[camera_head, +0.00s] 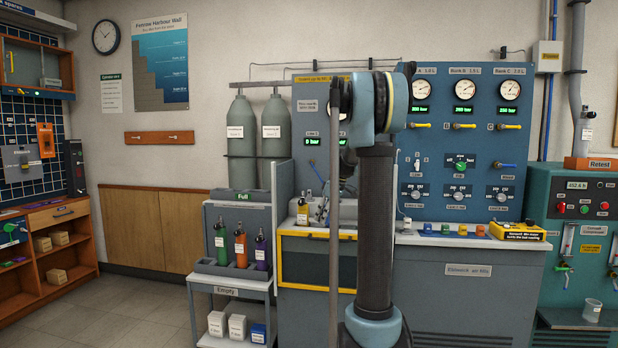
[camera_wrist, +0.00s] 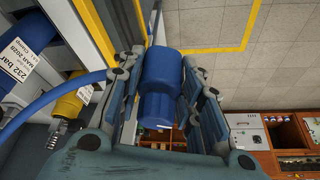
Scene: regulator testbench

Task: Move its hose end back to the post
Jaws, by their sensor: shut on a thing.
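My gripper (camera_wrist: 164,62) is shut on a blue cylindrical hose end (camera_wrist: 162,85) in the wrist view, with a finger on each side of it. A blue hose (camera_wrist: 60,97) curves in from the left edge and passes behind the left finger. Its join to the held piece is hidden. In the head view my own arm covers the gripper and the hose end. I cannot make out the post for certain in either view.
The head view shows a blue gauge panel (camera_head: 464,140), a yellow-framed box (camera_head: 300,284) and a bottle rack (camera_head: 230,285).

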